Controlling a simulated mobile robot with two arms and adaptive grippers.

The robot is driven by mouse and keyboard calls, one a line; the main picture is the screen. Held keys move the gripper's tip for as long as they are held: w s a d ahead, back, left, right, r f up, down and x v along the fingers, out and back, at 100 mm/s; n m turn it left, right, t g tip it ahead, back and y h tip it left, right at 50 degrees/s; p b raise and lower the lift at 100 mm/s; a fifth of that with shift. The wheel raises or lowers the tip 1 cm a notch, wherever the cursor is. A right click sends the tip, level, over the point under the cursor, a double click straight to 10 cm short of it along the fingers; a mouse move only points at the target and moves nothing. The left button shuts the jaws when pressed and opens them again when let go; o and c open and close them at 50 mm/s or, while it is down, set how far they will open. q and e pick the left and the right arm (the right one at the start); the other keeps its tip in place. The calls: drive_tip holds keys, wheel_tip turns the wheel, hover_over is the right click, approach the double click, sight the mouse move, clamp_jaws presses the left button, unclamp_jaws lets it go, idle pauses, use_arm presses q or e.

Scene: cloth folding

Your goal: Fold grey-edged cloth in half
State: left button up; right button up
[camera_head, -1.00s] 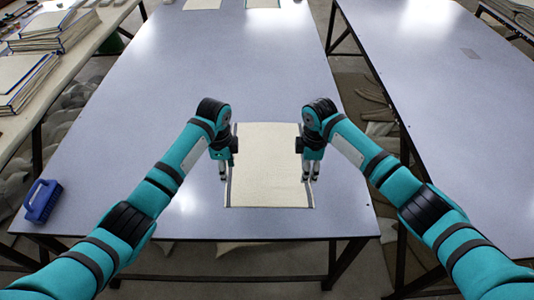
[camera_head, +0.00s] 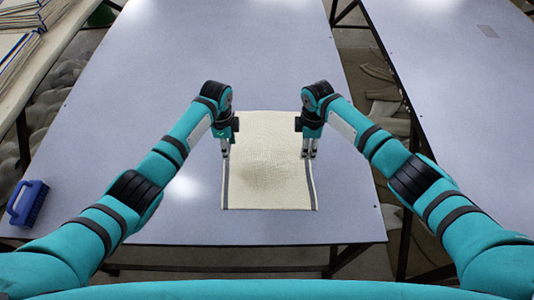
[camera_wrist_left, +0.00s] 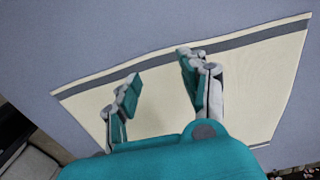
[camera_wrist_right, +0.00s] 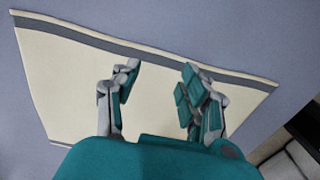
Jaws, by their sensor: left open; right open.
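The cream cloth (camera_head: 268,170) with grey stripes along its left and right edges lies spread flat on the table (camera_head: 180,215), near its front edge. My left gripper (camera_head: 226,156) is open at the cloth's left striped edge. In the left wrist view its fingers (camera_wrist_left: 158,82) are apart over the cloth (camera_wrist_left: 250,85), close to the stripe. My right gripper (camera_head: 309,156) is open at the right striped edge. In the right wrist view its fingers (camera_wrist_right: 158,88) are apart over the cloth (camera_wrist_right: 60,85). Whether the fingertips touch the cloth cannot be told.
A blue brush (camera_head: 27,204) lies at the table's front left corner. A side table with stacked cloths (camera_head: 18,45) stands at the left, and another grey table (camera_head: 460,110) at the right beyond a gap. The table behind the cloth is clear.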

use_arm(q)
drive_tip(key=shift+w+f, duration=0.2)
drive_tip(key=shift+f, duration=0.9)
use_arm(e)
drive_tip(key=shift+w+f, duration=0.2)
drive_tip(key=shift+f, duration=0.9)
use_arm(q)
drive_tip(key=shift+s+f, duration=0.1)
drive_tip(key=shift+f, duration=0.1)
use_arm(e)
drive_tip(key=shift+s+f, duration=0.1)
drive_tip(key=shift+f, duration=0.1)
use_arm(q)
drive_tip(key=shift+f, duration=0.15)
use_arm(e)
drive_tip(key=shift+f, duration=0.15)
use_arm(q)
drive_tip(key=c, duration=0.3)
use_arm(e)
drive_tip(key=c, duration=0.3)
use_arm(q)
clamp_jaws()
use_arm(e)
drive_tip(key=shift+s+f, duration=0.1)
clamp_jaws()
use_arm(q)
drive_tip(key=shift+f, duration=0.1)
drive_tip(key=shift+r, duration=0.2)
